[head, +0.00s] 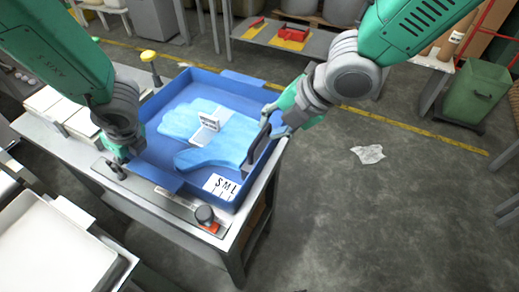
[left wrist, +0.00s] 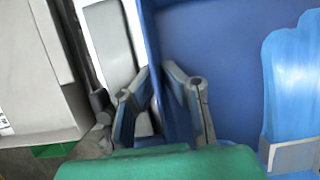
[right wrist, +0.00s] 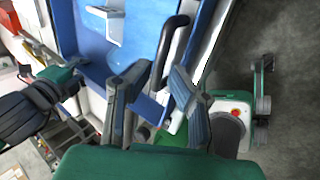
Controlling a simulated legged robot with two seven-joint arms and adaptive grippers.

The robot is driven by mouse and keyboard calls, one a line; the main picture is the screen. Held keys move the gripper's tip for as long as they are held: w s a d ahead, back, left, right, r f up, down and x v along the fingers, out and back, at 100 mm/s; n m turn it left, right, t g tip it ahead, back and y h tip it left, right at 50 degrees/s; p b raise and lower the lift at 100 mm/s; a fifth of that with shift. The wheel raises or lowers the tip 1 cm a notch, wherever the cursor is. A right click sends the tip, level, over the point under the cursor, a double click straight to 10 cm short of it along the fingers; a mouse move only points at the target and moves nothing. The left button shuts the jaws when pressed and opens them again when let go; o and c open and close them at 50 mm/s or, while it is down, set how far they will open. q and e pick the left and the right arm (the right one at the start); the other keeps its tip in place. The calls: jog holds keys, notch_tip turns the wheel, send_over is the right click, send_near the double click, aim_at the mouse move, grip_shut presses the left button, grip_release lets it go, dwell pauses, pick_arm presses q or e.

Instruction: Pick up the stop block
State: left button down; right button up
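A white block (head: 209,122) with small dark print lies on the light blue glove (head: 218,143) inside the blue tray; I cannot tell whether it is the stop block. The block also shows in the right wrist view (right wrist: 104,12). My left gripper (head: 122,150) is at the tray's left edge; in the left wrist view it (left wrist: 163,85) is open, with the tray wall behind its gap. My right gripper (head: 270,125) is at the tray's right side. In the right wrist view it (right wrist: 155,80) is open, with a dark handle (right wrist: 170,42) in line with its gap.
The blue tray (head: 205,78) stands on a metal table. A dark handle (head: 258,145) rises at its right wall. An S M L card (head: 221,187) lies in its near corner. Floor at the right is mostly clear.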

aim_at(261, 132)
jog(key=x, duration=0.5)
jog(key=shift+w+d+f, duration=0.15)
jog(key=shift+f, duration=0.05)
grip_shut()
jog(key=shift+w+r, duration=0.1)
jog(key=shift+r, duration=0.05)
jog(key=shift+r, duration=0.25)
notch_tip(261, 132, up, 10)
jog(key=shift+f, duration=0.2)
